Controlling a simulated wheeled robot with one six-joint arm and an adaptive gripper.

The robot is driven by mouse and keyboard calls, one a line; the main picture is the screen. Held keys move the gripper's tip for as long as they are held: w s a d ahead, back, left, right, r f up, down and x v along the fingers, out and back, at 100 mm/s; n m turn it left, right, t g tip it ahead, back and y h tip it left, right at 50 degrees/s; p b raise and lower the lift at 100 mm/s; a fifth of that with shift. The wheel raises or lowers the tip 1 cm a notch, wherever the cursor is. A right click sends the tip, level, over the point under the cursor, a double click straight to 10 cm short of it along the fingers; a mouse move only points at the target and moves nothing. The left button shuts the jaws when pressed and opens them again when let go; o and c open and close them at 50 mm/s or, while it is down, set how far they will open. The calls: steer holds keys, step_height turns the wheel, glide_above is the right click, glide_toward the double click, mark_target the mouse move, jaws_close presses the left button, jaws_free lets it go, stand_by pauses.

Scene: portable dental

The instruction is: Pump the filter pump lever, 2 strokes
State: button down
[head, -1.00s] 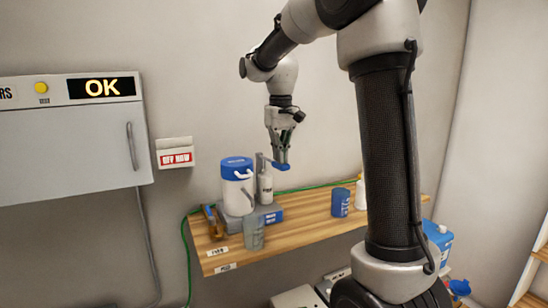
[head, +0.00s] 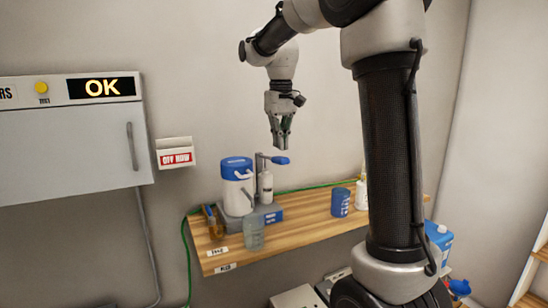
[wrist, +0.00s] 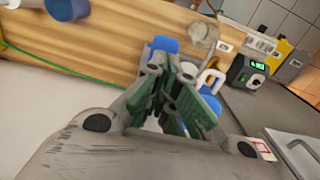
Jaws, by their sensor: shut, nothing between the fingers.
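The filter pump stands on the wooden shelf in the head view. Its lever has a blue grip (head: 280,160) that sticks out to the right, about level, above the white pump cylinder (head: 266,185). A white canister with a blue lid (head: 237,190) stands just left of the cylinder. My gripper (head: 281,147) points down above the blue grip, with its fingers shut and empty. It appears slightly apart from the grip. In the wrist view, my closed fingers (wrist: 180,80) have blue parts beside them, partly hidden; I cannot tell for certain which is the lever grip.
A clear beaker (head: 253,235) stands at the front of the wooden shelf (head: 300,225), and a blue cup (head: 341,202) stands to the right. An amber bottle (head: 213,222) is at the left. Bare shelf lies between the pump and the cup. A wall cabinet (head: 70,145) hangs at left.

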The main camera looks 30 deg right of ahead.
steer(key=shift+r, duration=2.5)
steer(key=shift+s, duration=0.1)
steer(key=s+f+t, duration=0.2)
steer(key=s+f, duration=0.3)
steer(key=s, duration=0.8)
steer(key=s+f+t, duration=0.2)
steer(key=s+f, duration=0.4)
steer(key=s, duration=0.7)
steer(key=shift+s, duration=0.15)
steer(key=shift+d, duration=0.1)
